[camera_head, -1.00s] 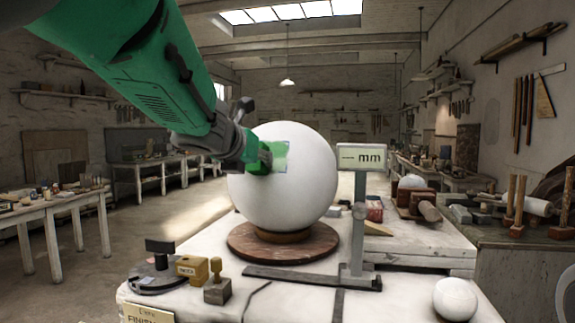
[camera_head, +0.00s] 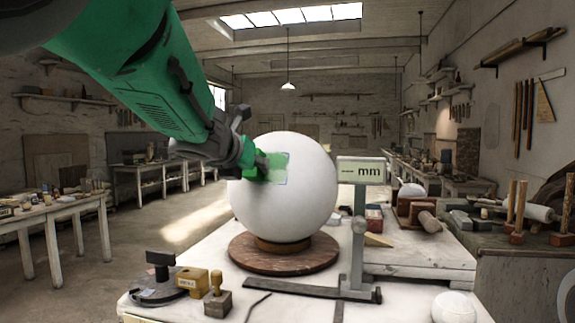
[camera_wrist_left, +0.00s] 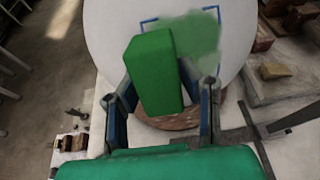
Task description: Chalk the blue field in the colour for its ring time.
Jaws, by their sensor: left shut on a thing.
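A large white plaster sphere (camera_head: 283,205) stands on a round brown wooden turntable (camera_head: 245,258) in the middle of the table. The blue field (camera_wrist_left: 217,18) is a thin blue outline on the sphere's face, with a pale green smear (camera_wrist_left: 200,38) across part of it. My left gripper (camera_head: 262,167) is shut on a green chalk block (camera_wrist_left: 155,75), which shows between its fingers in the left wrist view. The block is in front of the field's left part and hides some of it. I cannot tell whether it touches the sphere. My right gripper is out of view.
A gauge post with an "mm" display (camera_head: 361,170) stands close right of the sphere. Wooden stamps (camera_head: 217,298) and a dark round tool (camera_head: 158,285) are at the table's front left. A small white ball (camera_head: 453,306) is at front right. Blocks crowd the right side.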

